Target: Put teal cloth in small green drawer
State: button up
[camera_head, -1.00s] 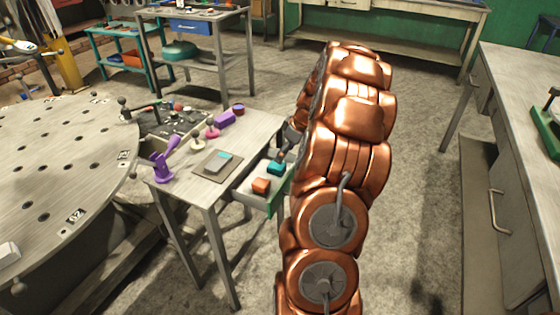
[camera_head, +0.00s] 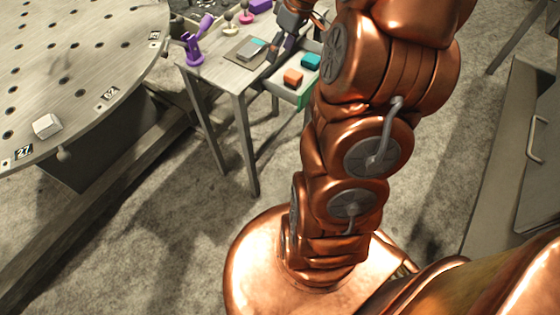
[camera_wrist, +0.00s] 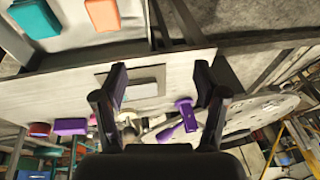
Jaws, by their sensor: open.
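The small green drawer (camera_head: 307,92) is pulled out from the small grey table. A teal block-like piece (camera_head: 310,61), perhaps the folded cloth, lies in it beside an orange block (camera_head: 293,77). The teal piece (camera_wrist: 37,17) and orange block (camera_wrist: 102,14) also show at the top left of the wrist view. A flat grey item with a teal part (camera_head: 254,47) lies on a dark mat on the tabletop. My gripper (camera_head: 280,48) is above the table by the drawer's left side. Its fingers are apart (camera_wrist: 161,72) with nothing held between them.
A purple stand (camera_head: 194,45) and small knobbed pieces (camera_head: 246,15) stand on the table (camera_head: 215,68). A large round table with holes (camera_head: 70,70) is at left. A grey bench (camera_head: 510,150) is at right. Floor is clear in front of the small table.

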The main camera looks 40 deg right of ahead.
jog(key=s+a+r+g, duration=0.1)
jog(key=s+a+g, duration=0.1)
jog(key=s+a, duration=0.55)
jog(key=s+a+g, duration=0.1)
jog(key=s+a, duration=0.3)
jog(key=a, duration=0.6)
jog(key=s+a+m+g+h, duration=0.1)
jog(key=s+a, duration=0.1)
jog(key=s, duration=0.5)
jog(key=s+a+f+m+g+h, duration=0.1)
jog(key=s+a+m, duration=0.1)
jog(key=s, duration=0.6)
jog(key=shift+s+a+f+h, duration=0.25)
jog(key=shift+a+h, duration=0.15)
